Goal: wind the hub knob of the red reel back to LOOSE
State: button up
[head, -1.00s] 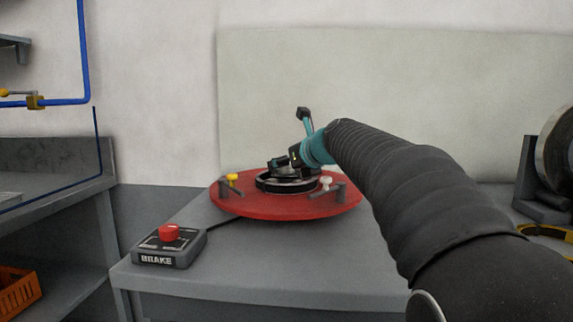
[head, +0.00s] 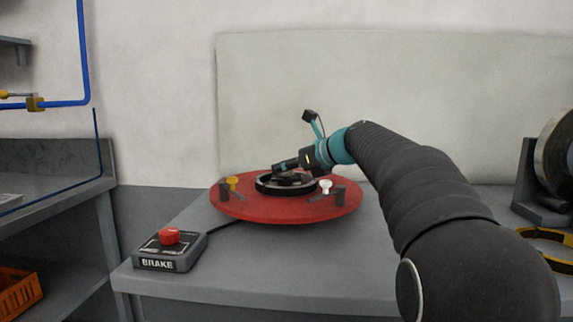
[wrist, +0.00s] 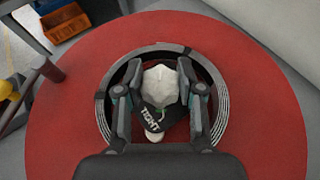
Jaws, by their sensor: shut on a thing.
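The red reel (head: 240,207) lies flat on the grey bench, and its red disc fills much of the wrist view (wrist: 265,130). At its centre is the pale hub knob (wrist: 160,82), inside a dark ring. My gripper (wrist: 158,90) points at the hub, with one finger on each side of the knob, shut on it. It also shows over the hub in the head view (head: 284,174). A dark plate reading TIGHT (wrist: 155,117) shows just below the knob, with a small green mark above the word. The LOOSE marking is not visible.
A brake box (head: 170,252) with a red button stands at the bench's front left. A yellow-topped peg (head: 233,183) and a white-topped peg (head: 325,186) stand on the reel. Another reel stands in a holder (head: 540,190) at right. An orange crate (head: 18,293) sits lower left.

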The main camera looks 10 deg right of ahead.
jog(key=n+g+y, duration=0.3)
jog(key=shift+w+d+n, duration=0.1)
jog(key=shift+w+n, duration=0.05)
jog(key=shift+n, duration=0.25)
jog(key=shift+n+g+y, duration=0.8)
jog(key=shift+n+g, duration=0.9)
jog(key=shift+g, duration=0.2)
jog(key=o, duration=1.2)
jog(key=shift+c, duration=0.2)
jog(key=shift+v, duration=3.7)
